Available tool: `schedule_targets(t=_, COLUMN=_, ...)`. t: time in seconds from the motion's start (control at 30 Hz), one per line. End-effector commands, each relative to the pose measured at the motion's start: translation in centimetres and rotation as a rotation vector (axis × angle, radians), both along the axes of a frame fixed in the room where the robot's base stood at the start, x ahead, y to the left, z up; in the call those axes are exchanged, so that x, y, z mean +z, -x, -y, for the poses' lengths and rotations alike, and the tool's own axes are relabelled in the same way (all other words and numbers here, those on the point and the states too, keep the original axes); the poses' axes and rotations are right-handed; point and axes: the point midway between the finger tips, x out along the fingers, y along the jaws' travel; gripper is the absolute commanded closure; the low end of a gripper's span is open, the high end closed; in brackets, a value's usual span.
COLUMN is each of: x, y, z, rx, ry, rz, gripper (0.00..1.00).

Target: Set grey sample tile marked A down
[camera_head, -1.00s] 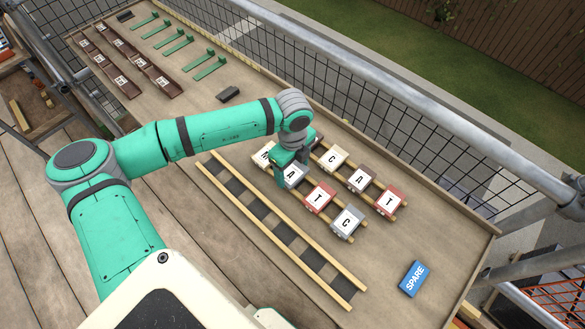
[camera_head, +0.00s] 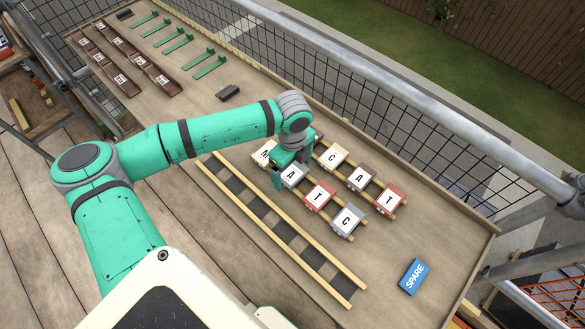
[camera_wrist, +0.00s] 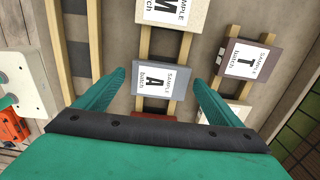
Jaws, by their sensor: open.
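The grey sample tile marked A (camera_wrist: 162,80) rests on a pair of wooden battens, between the white M tile and a red tile. In the head view the A tile (camera_head: 293,176) is partly covered by my gripper (camera_head: 283,172). In the wrist view my gripper (camera_wrist: 160,85) is open, with one green finger on each side of the A tile and a gap to it on both sides.
The same row holds the M tile (camera_wrist: 172,10), a red T tile (camera_head: 319,196) and a grey C tile (camera_head: 348,221). A second row with a brown T tile (camera_head: 361,179) lies close by. An empty batten frame (camera_head: 262,215) and a blue SPARE block (camera_head: 413,277) lie apart.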

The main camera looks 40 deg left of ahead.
Motion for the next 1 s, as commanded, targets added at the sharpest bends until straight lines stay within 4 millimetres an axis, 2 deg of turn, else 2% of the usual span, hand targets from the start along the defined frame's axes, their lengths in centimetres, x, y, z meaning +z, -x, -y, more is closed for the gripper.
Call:
schedule_targets(t=0.17, x=1.1, y=0.0, z=-0.1, rx=-0.001, ry=-0.004, rz=0.001, gripper=0.11)
schedule_targets(t=0.5, x=7.7, y=-0.1, z=0.0, rx=-0.001, ry=-0.002, rz=0.003, gripper=0.11)
schedule_targets(t=0.7, x=11.1, y=-0.1, z=0.0, rx=-0.001, ry=-0.001, rz=0.002, gripper=0.11)
schedule_targets(t=0.83, x=12.3, y=0.0, z=0.0, rx=-0.001, ry=-0.001, rz=0.001, gripper=0.11)
schedule_targets(t=1.0, x=12.9, y=0.0, z=0.0, rx=-0.001, ry=0.000, rz=0.001, gripper=0.11)
